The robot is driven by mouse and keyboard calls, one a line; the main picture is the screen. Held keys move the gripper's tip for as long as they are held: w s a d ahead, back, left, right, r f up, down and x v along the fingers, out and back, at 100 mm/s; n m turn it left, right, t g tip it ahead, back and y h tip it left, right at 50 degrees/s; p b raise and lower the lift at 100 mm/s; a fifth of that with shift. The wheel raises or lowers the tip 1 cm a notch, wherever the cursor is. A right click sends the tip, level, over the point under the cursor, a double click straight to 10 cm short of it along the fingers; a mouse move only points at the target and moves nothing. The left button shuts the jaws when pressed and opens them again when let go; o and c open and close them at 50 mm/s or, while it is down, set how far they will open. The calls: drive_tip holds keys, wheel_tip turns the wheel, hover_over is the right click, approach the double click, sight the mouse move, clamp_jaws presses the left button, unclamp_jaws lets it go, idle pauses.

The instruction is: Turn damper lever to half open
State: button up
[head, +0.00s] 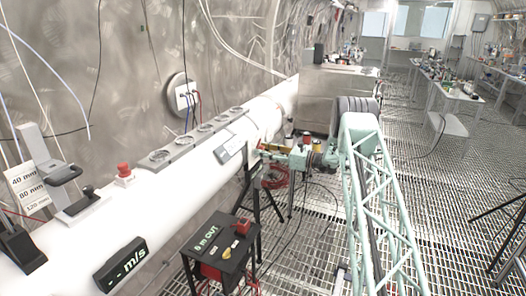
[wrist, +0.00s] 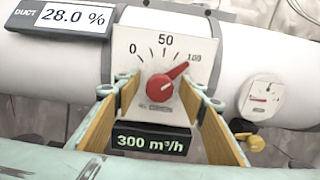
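The red damper lever (wrist: 161,88) sits on a white dial plate (wrist: 139,48) marked 0, 50 and 100, in the wrist view. Its pointer aims up and right, close to the 100 mark. My gripper (wrist: 157,93) is open, with its yellow-faced fingers on either side of the lever and apart from it. In the head view my gripper (head: 273,148) is beside the white duct (head: 170,190), and the lever cannot be made out there. A black display (wrist: 153,141) below the dial reads 300 m³/h.
A duct display (wrist: 62,18) reads 28.0 %. A small round gauge (wrist: 262,97) and a yellow handle (wrist: 252,141) are on the right. In the head view a black box stand (head: 222,245) stands in front of the duct.

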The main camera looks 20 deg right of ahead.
drive_tip(key=shift+c, duration=0.7)
drive_tip(key=c, duration=0.7)
drive_tip(key=shift+c, duration=0.2)
drive_tip(key=shift+f+n+b, duration=0.1)
drive_tip(key=shift+n+b, duration=0.4)
drive_tip(key=n+b, duration=0.3)
drive_tip(key=shift+f, duration=0.1)
drive_tip(key=shift+s+a+n+b, duration=0.1)
drive_tip(key=shift+n+b, duration=2.1)
drive_tip(key=shift+n, duration=0.2)
drive_tip(key=o, duration=0.9)
